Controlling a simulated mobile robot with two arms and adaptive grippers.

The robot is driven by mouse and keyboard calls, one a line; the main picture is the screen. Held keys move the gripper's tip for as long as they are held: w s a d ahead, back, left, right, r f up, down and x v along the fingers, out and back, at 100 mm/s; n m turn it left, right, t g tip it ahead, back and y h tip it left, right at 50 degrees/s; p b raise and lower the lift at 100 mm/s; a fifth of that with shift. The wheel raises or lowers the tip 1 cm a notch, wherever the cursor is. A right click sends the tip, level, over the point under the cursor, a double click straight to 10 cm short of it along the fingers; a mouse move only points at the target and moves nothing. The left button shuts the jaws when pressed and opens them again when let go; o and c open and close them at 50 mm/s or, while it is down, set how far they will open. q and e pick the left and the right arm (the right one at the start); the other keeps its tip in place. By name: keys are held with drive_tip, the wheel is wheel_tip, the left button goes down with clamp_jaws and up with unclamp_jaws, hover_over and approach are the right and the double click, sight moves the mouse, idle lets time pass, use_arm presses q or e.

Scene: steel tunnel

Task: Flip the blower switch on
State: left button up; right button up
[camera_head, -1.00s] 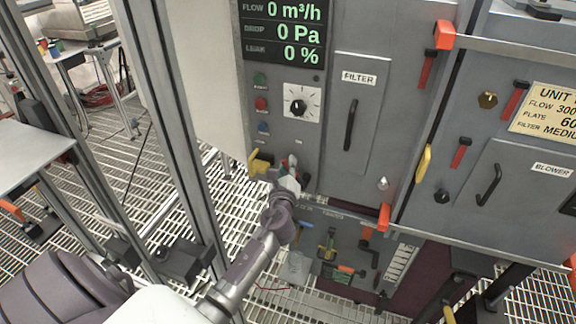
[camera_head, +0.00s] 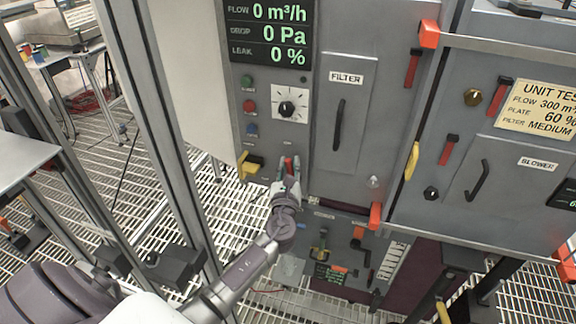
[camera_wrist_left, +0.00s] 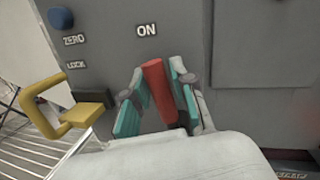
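A red switch lever (camera_head: 288,163) stands out from the lower part of the grey control panel, and it also shows in the left wrist view (camera_wrist_left: 158,90) below the label "ON". My left gripper (camera_head: 289,168) is at this lever. In the left wrist view its two teal finger pads (camera_wrist_left: 157,85) stand on either side of the lever, with narrow gaps visible. The lever's base is hidden behind the gripper. A door labelled "BLOWER" (camera_head: 510,190) with a black handle is at the right. My right gripper is not in view.
A yellow lock handle (camera_head: 250,165) sticks out just left of the lever. Above are a blue button (camera_head: 252,129), a red button (camera_head: 249,106) and a dial (camera_head: 287,108). The display (camera_head: 268,34) reads 0 m³/h, 0 Pa and 0 %. A metal post (camera_head: 160,130) stands to the left.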

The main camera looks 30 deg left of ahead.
use_arm(q)
drive_tip(key=shift+o, duration=1.1)
drive_tip(key=shift+s, duration=0.1)
drive_tip(key=v, duration=1.2)
drive_tip(key=shift+a, duration=0.1)
